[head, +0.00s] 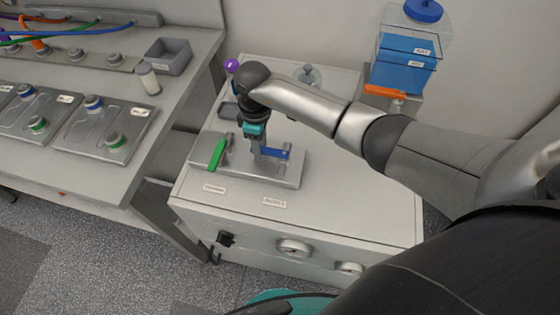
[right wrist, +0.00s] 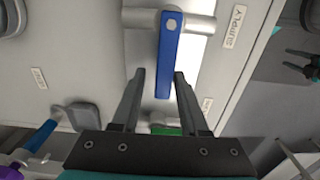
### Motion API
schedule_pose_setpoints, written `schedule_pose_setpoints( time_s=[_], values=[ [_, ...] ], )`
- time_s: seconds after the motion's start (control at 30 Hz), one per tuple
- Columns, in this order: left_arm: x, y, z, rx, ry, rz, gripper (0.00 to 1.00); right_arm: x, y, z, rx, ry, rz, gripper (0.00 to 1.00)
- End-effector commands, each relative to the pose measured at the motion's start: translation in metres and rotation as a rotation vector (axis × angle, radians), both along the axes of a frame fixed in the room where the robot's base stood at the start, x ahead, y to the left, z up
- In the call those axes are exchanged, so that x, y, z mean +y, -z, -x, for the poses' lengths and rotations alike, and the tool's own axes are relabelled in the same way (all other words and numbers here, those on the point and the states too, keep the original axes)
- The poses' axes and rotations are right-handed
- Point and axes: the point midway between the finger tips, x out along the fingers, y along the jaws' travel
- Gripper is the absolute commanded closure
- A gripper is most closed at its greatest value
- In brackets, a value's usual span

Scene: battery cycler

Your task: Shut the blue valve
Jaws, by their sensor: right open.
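The blue valve has a blue bar handle (head: 276,153) on a grey metal plate (head: 290,175) on the white cabinet; in the head view the handle points right from beside my gripper. My right gripper (head: 257,154) reaches down over the plate, open and empty. In the right wrist view the blue handle (right wrist: 168,60) lies lengthwise, its free end between my two spread fingers (right wrist: 160,74). I cannot tell whether a finger touches it. The handle's pivot end sits on a grey pipe beyond the fingertips.
A green valve handle (head: 217,153) stands left of my gripper on the same plate. A blue liquid tank (head: 402,68) and an orange object (head: 385,91) are behind my arm. A bench (head: 60,165) with battery trays is at left, across a gap.

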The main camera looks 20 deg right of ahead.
Motion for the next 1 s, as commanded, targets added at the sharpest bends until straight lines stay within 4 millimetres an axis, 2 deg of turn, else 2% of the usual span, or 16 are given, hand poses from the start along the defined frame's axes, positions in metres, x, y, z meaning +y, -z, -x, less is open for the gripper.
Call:
schedule_pose_setpoints(
  time_s=[0.03, 0.1, 0.53, 1.0],
  values=[
    [0.000, -0.010, 0.000, 0.000, 0.000, 0.000, 0.47, 0.000, -0.011, -0.001, -0.001, 0.000, 0.000, 0.56],
    [0.000, -0.020, 0.000, 0.000, 0.000, 0.000, 0.47, 0.000, -0.020, -0.001, -0.001, 0.000, 0.000, 0.56],
    [0.000, -0.069, 0.000, 0.000, 0.000, 0.000, 0.47, -0.002, -0.071, -0.003, -0.001, 0.000, 0.000, 0.56],
    [0.000, -0.070, 0.000, 0.001, -0.001, 0.000, 0.47, -0.002, -0.072, -0.003, 0.000, 0.000, 0.000, 0.56]
  ],
)
